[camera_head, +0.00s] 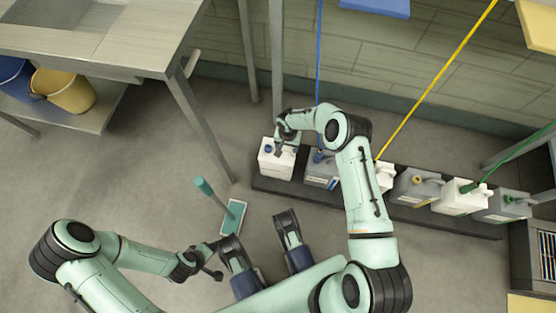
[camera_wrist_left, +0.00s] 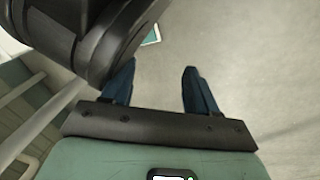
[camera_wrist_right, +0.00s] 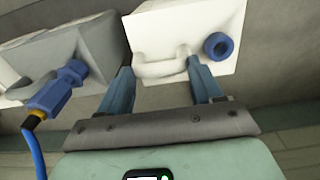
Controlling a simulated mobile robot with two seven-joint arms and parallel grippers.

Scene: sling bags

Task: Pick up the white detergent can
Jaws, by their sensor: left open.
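A white detergent can (camera_head: 270,165) with a blue cap stands at the left end of the row on a dark low platform (camera_head: 420,216). My right gripper (camera_head: 284,146) is just above it, pointing down. In the right wrist view the white can (camera_wrist_right: 195,25) shows its moulded handle and blue cap. There my right gripper (camera_wrist_right: 161,68) is open, with its fingers apart near the two ends of the handle; I cannot tell whether they touch it. My left gripper (camera_wrist_left: 160,66) is open and empty, over bare floor away from the can.
A grey can (camera_head: 322,170) with a blue hose stands close to the right. More white and grey cans continue the row. A metal table (camera_head: 100,35) stands at upper left, its leg near the white can. A teal long-handled tool (camera_head: 235,217) lies on the floor.

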